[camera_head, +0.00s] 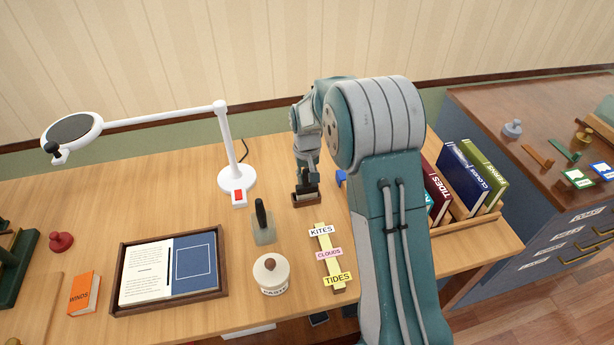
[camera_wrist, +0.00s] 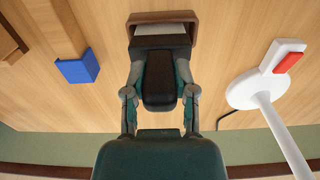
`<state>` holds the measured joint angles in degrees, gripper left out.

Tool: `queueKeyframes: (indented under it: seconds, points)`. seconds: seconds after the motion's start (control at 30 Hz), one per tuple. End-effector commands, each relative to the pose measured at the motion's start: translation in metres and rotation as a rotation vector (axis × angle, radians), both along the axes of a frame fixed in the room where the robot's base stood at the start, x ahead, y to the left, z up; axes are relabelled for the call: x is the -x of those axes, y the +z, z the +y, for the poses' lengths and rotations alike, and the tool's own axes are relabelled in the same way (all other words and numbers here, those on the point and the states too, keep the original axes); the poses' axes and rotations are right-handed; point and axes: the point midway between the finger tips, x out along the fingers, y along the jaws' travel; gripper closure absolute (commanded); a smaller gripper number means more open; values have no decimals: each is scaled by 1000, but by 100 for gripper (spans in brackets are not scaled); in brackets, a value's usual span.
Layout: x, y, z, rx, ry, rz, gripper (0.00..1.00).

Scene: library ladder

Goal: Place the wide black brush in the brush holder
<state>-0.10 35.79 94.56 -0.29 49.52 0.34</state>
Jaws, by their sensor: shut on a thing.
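My gripper (camera_head: 306,184) points down at the back middle of the desk, just above a small brown wooden box. In the wrist view, my gripper (camera_wrist: 160,62) is shut on a wide dark piece (camera_wrist: 160,42), which looks like the black brush. The brown box (camera_wrist: 163,17), with a pale inside or insert, lies directly beyond it and looks like the brush holder. The box also shows in the head view (camera_head: 306,201). I cannot tell whether the brush is inside the box or just over it.
A grey-green block with an upright black handle (camera_head: 261,214) stands at front left of the box. A white lamp (camera_head: 236,180) is left, a paste jar (camera_head: 271,274) in front, and a label strip (camera_head: 327,255) at front right. Books (camera_head: 464,178) and a blue piece (camera_wrist: 78,67) stand nearby.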

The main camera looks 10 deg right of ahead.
Motion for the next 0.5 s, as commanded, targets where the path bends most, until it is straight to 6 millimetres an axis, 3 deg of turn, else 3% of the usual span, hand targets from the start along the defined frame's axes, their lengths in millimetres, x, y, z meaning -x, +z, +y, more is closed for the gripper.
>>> queueKeyframes:
  seconds: [0.3,0.33,0.4,0.5]
  points:
    - [0,-3,0,0,1,-1,100]
    - [0,-3,-1,-1,0,-1,55]
    - [0,-3,-1,-1,0,-1,30]
    - [0,-3,-1,-1,0,-1,30]
